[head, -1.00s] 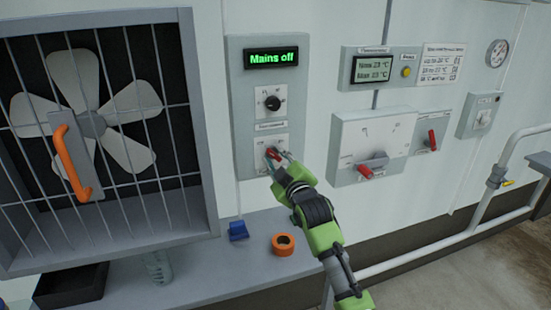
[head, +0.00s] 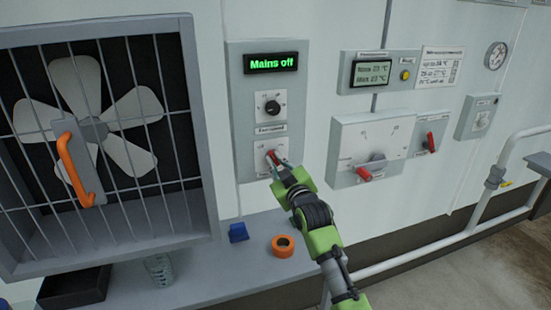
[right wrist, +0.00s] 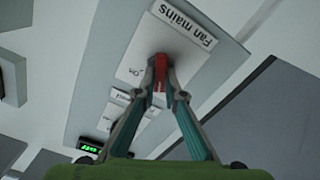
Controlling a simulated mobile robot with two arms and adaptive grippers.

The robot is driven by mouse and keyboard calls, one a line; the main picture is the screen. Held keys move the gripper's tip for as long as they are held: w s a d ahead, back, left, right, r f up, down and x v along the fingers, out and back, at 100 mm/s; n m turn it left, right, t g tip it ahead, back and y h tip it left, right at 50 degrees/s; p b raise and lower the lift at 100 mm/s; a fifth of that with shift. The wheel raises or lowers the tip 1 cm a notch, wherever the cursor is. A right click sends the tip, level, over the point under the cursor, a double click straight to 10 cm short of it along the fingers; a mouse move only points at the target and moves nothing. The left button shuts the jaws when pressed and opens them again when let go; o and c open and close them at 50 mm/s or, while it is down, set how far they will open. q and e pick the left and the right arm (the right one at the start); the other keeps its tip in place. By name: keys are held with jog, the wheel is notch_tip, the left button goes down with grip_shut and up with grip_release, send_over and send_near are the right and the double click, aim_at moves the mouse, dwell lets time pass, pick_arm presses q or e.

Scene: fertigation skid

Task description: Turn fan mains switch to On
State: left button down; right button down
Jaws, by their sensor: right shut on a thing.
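The fan mains switch has a red handle (head: 271,156) on a white plate low on the grey fan control panel (head: 242,140). My right gripper (head: 277,163) is at this switch, shut on the red handle. In the right wrist view, both fingertips (right wrist: 164,90) press on the sides of the red handle (right wrist: 160,68), below the label "Fan mains" and beside the word "On". The panel's display (head: 275,63) reads "Mains off" in green. The handle looks tilted in the head view; its exact angle is partly hidden by the fingers. My left gripper is not in view.
A black knob (head: 272,107) sits above the switch. The caged fan (head: 95,130) with an orange handle (head: 75,168) is at the left. Another switch box with a red lever (head: 364,173) is at the right. A blue item (head: 238,232) and orange ring (head: 283,246) lie on the ledge below.

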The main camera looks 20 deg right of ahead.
jog(key=m+p, duration=0.1)
jog(key=m, duration=0.2)
jog(key=shift+r+m+p, duration=0.1)
jog(key=shift+m+p, duration=0.3)
jog(key=m+p, duration=0.1)
jog(key=m, duration=0.2)
jog(key=shift+d+m, duration=0.15)
jog(key=shift+m, duration=0.15)
jog(key=shift+d+m+p, duration=0.15)
jog(key=shift+m+p, duration=1.05)
jog(key=shift+m, duration=2.2)
jog(key=c, duration=2.1)
grip_release()
jog(key=shift+f, duration=0.2)
